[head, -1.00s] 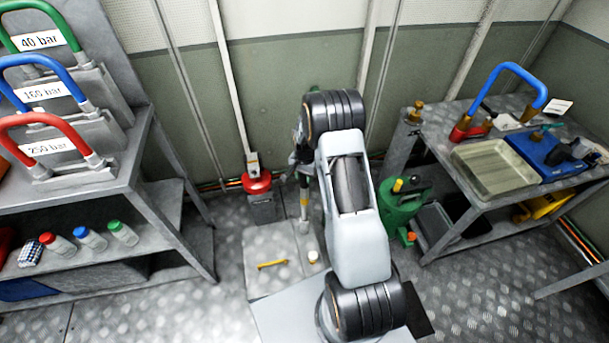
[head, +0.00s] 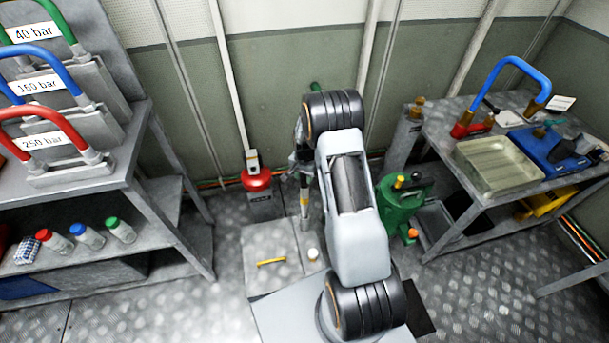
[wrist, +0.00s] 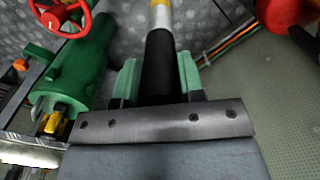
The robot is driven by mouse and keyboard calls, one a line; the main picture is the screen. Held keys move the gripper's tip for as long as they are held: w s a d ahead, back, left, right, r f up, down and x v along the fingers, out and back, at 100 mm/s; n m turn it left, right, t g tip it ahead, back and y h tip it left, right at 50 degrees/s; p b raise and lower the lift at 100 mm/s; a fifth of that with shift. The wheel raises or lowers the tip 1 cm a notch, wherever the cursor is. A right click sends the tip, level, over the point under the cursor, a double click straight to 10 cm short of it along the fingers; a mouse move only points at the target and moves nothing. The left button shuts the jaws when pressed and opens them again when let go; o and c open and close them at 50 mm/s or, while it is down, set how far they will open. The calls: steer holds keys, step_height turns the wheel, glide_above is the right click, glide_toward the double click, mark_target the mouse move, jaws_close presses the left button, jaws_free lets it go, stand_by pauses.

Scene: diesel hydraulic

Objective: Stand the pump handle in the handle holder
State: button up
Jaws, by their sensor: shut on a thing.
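My gripper (wrist: 157,82) has its green fingers on both sides of the black grip of the pump handle (wrist: 160,62), shut on it. Past the grip, the handle's shaft runs up the wrist view, silver with a yellow band, toward the floor. In the head view the handle (head: 304,200) hangs nearly upright below the gripper, left of my arm, with its upper part hidden. Its lower end is near the floor; I cannot tell whether it touches anything. I cannot make out the handle holder for certain in either view.
A red-topped canister (head: 258,190) stands left of the handle. A green pump unit (head: 402,205) stands right of my arm. A floor plate (head: 285,240) with a yellow bar lies in front. A shelf rack (head: 165,150) and a metal bench (head: 437,135) flank the space.

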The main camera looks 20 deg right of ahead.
mark_target(305, 186)
steer(key=shift+f+b, duration=2.6)
steer(key=shift+f, duration=0.85)
steer(key=o, duration=1.1)
steer(key=shift+r, duration=0.1)
step_height(305, 186, up, 14)
steer(key=shift+f+p, duration=0.15)
steer(key=shift+p, duration=0.85)
